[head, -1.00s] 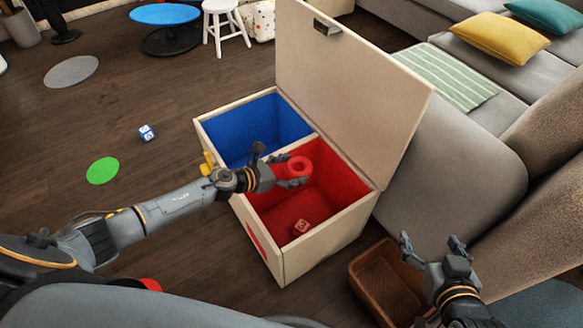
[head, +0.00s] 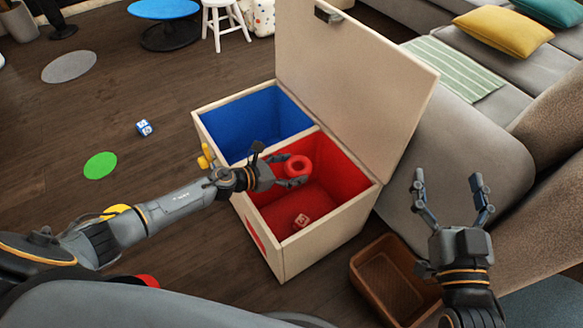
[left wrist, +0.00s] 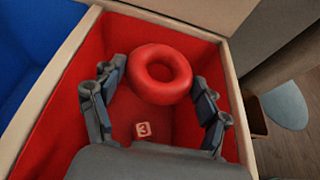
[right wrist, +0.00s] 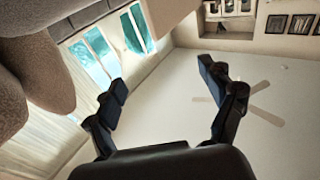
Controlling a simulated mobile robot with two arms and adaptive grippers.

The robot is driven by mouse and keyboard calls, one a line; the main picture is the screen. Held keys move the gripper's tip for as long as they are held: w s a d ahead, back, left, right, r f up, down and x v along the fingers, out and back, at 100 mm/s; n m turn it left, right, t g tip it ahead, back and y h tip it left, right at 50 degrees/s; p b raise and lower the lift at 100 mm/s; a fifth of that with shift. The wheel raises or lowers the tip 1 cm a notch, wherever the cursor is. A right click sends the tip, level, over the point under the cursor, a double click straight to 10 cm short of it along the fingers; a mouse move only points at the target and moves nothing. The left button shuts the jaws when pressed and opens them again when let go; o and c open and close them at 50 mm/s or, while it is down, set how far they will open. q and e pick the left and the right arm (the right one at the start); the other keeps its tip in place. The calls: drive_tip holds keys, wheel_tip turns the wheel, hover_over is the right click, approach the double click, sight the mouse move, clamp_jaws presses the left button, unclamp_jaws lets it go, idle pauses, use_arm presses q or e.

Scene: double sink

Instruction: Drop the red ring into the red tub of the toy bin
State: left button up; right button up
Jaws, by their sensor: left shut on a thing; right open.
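The red ring (head: 307,166) is held over the red tub (head: 345,180) of the wooden toy bin (head: 318,250). My left gripper (head: 291,170) is shut on the ring, gripping it between its fingertips. In the left wrist view the ring (left wrist: 162,95) sits at the fingertips with the red tub's walls and floor (left wrist: 60,135) around and below it. A red number block (head: 301,221) lies on the tub's floor. My right gripper (head: 447,180) is open and empty, to the right of the bin; its open fingers (right wrist: 163,75) also show in the right wrist view.
The blue tub (head: 255,125) is beside the red one. The bin's lid (head: 350,85) stands open behind. A brown basket (head: 390,280) is on the floor at right, near the grey sofa (head: 460,150). A blue-white block (head: 144,128) and a green disc (head: 100,165) lie left.

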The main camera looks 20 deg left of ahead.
use_arm(q)
wheel_tip(320, 180, down, 3)
drive_tip(key=shift+r+b, duration=0.1)
drive_tip(key=shift+b, duration=1.05)
use_arm(e)
drive_tip(key=s+r+t+y, duration=0.2)
drive_tip(key=s+r+t, duration=0.3)
drive_tip(key=r, duration=0.5)
drive_tip(key=shift+r+t+y, duration=0.15)
drive_tip(key=shift+t+y, duration=0.25)
drive_tip(key=shift+t, duration=0.7)
use_arm(q)
drive_tip(key=o, duration=1.1)
drive_tip(key=shift+o, duration=0.2)
drive_tip(key=v, duration=1.2)
drive_tip(key=shift+d, duration=0.1)
